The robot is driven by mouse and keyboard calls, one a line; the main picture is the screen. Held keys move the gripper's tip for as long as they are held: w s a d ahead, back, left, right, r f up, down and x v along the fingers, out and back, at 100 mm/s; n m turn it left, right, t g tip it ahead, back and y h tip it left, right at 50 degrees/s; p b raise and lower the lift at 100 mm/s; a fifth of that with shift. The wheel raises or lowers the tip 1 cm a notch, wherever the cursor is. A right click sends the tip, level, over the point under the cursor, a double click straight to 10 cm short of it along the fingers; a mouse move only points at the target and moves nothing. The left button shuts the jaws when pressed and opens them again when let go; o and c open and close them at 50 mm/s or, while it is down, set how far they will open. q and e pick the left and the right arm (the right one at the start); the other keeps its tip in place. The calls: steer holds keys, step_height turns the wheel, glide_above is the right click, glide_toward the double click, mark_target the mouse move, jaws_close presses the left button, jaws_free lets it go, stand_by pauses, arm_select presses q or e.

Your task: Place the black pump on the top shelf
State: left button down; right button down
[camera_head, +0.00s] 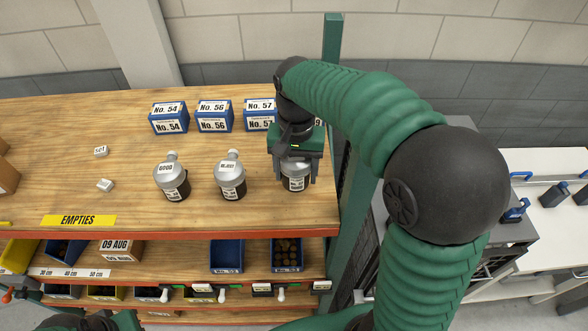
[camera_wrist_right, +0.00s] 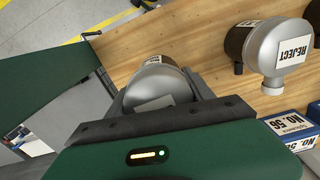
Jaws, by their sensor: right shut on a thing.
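My right gripper (camera_head: 296,165) is over the right end of the wooden top shelf (camera_head: 110,190). It is shut on a dark pump with a silver top and white label (camera_head: 296,183). In the right wrist view the silver top of this pump (camera_wrist_right: 160,80) sits between the fingers. The pump is roughly upright, at or just above the shelf; I cannot tell whether it touches. My left gripper is not in view.
Two similar silver-topped pumps stand to the left, one labelled GOOD (camera_head: 172,184) and one labelled REJECT (camera_head: 230,183). A green post (camera_head: 333,120) rises at the shelf's right end.

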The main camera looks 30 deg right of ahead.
steer(key=shift+w+f+p, duration=0.25)
steer(key=shift+w+p, duration=0.05)
steer(key=shift+w, duration=0.2)
steer(key=shift+w+f+p, duration=0.2)
steer(key=shift+w+p, duration=0.1)
steer(key=shift+w, duration=0.15)
step_height(320, 180, down, 3)
steer(key=shift+w+a+r+p, duration=0.1)
steer(key=shift+r+p, duration=0.05)
steer(key=shift+p, duration=0.3)
steer(key=shift+s, duration=0.2)
steer(key=shift+f, duration=0.2)
steer(key=c, duration=0.7)
jaws_free()
steer(key=o, duration=0.3)
